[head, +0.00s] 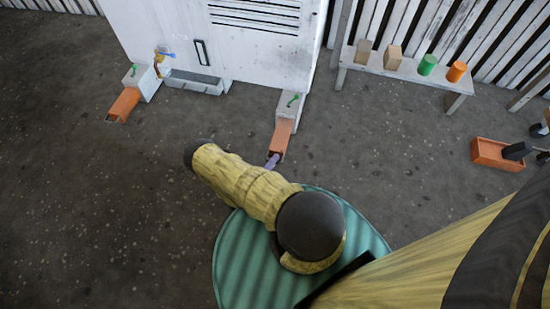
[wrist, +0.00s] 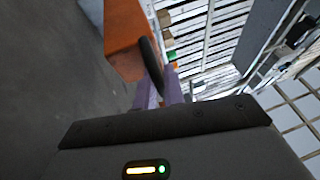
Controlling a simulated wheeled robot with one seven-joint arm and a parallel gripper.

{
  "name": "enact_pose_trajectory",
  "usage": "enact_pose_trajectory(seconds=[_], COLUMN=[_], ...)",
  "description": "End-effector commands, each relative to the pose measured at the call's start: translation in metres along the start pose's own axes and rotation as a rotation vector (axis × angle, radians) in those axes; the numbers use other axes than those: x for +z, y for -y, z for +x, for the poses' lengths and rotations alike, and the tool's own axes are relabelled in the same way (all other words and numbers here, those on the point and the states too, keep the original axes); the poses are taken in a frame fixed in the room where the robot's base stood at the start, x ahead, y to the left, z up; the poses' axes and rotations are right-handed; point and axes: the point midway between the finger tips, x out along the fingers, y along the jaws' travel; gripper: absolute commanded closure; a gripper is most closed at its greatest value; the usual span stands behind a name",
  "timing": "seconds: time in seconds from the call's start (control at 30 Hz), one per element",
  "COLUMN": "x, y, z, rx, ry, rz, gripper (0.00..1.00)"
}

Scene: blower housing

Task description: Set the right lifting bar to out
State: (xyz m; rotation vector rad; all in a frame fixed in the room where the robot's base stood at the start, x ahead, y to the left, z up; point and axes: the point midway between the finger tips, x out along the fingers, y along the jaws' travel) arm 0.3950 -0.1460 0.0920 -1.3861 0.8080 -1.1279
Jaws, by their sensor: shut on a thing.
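The right lifting bar (head: 281,140) is an orange bar that sticks out toward me from a grey block (head: 290,104) at the lower right corner of the white blower housing (head: 235,60). In the head view my gripper (head: 272,161) is at the bar's near end, partly hidden by my arm.
The left lifting bar (head: 124,104) sticks out at the housing's left corner. A bench (head: 405,70) with blocks and green and orange cylinders stands at the upper right. An orange bin (head: 490,154) lies on the right. The floor between the bars is clear.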

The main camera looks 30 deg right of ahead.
Motion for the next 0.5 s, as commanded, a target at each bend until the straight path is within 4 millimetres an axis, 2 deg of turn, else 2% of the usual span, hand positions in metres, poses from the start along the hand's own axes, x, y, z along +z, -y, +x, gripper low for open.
enact_pose_trajectory(seconds=[0.37,0.4,0.43,0.5], x=[-0.0032,-0.0032,-0.0032,-0.0028], y=[-0.0001,0.0000,0.0001,0.0002], z=[-0.0067,-0.0067,-0.0066,-0.0061], rx=[0.003,0.003,0.002,0.002], ry=[-0.003,-0.003,-0.003,-0.002], rz=[-0.007,-0.007,-0.007,-0.006], gripper=[1.00,0.87,0.81,0.80])
